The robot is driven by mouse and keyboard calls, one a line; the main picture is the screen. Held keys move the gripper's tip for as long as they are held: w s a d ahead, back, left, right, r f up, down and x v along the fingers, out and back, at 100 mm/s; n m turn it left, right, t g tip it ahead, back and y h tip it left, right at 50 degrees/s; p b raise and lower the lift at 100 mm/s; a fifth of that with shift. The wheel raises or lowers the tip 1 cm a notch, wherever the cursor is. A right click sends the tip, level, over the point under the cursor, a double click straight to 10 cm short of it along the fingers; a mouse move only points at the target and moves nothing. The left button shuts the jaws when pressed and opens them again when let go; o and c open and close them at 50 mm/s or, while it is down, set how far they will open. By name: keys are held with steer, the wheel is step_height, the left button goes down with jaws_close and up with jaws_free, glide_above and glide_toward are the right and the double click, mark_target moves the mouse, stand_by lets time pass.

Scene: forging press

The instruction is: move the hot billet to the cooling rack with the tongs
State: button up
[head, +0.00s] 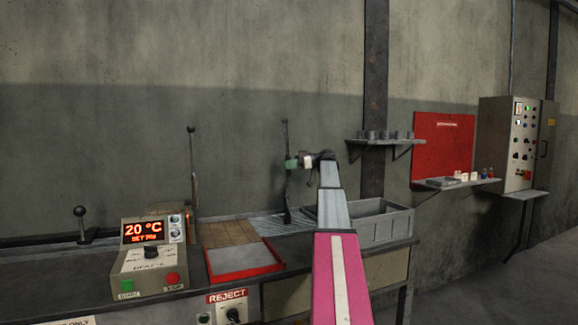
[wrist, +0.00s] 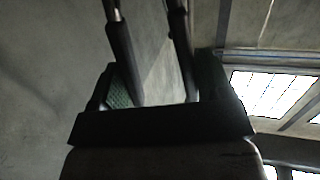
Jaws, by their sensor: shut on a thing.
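My gripper (head: 291,163) is at the centre of the head view, above the back of the bench. It is shut on the dark tongs (head: 285,186), which hang roughly upright with their lower end at a grey slatted rack (head: 268,226). This looks like the cooling rack. I cannot tell whether the tongs touch it. In the wrist view, my gripper (wrist: 162,92) has the two dark tong handles (wrist: 121,62) between its fingers. The tong tips are out of that view. I cannot make out a billet or any glow in either view.
A red-rimmed tray (head: 243,274) and a brown board (head: 228,232) lie left of the rack. A grey crate (head: 388,229) stands right, behind my arm. A control box (head: 150,280) reading 20 °C and a tall lever (head: 192,165) stand left. A wall shelf (head: 380,141) is above.

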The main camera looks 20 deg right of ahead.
step_height(320, 180, up, 8)
steer(key=shift+r, duration=0.25)
stand_by(1.5)
steer(key=shift+o, duration=0.3)
jaws_close()
steer(key=shift+r, duration=0.1)
